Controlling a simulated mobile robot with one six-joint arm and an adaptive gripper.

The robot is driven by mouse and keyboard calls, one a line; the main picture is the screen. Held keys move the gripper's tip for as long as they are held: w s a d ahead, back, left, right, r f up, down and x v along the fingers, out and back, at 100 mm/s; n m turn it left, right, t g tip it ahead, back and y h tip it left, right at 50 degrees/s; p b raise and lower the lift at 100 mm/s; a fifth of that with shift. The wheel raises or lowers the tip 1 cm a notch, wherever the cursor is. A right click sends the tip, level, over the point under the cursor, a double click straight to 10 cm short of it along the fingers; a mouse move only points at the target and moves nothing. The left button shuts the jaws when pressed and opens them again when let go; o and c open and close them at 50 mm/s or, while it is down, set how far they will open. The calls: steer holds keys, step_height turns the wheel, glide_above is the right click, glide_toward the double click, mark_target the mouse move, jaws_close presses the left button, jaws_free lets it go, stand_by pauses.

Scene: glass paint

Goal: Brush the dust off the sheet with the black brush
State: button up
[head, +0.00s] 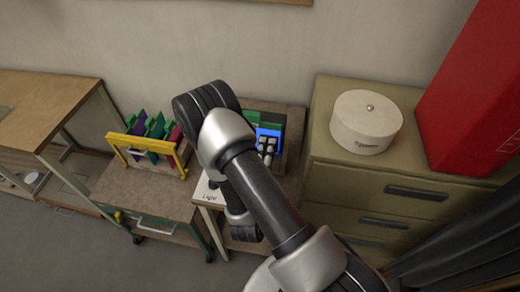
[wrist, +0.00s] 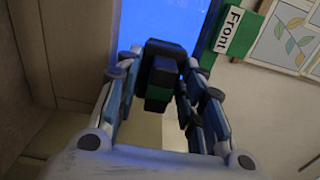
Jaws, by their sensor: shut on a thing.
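My gripper (wrist: 162,80) is shut on a black block-shaped thing with a green band, which looks like the black brush (wrist: 161,68). In the wrist view, its upper part overlaps a bright blue upright panel (wrist: 170,18), probably the sheet. I cannot tell whether the brush touches it, and no dust can be made out. In the head view, the blue panel (head: 268,131) shows beyond my arm, with my gripper (head: 267,147) in front of it. My arm hides part of this area, and the brush is not clear there.
A yellow-fronted rack (head: 145,145) of coloured sheets stands left. A white round box (head: 365,122) and red box (head: 480,95) sit on the drawer cabinet (head: 330,160) at right.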

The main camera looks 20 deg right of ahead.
steer(key=w+a, duration=0.6)
steer(key=a, duration=0.3)
steer(key=shift+w+a, duration=0.2)
steer(key=shift+w, duration=0.15)
stand_by(0.8)
steer(key=shift+p+v, duration=0.5)
steer(key=shift+v, duration=2.5)
steer(key=v, duration=0.3)
steer(key=shift+d, duration=0.1)
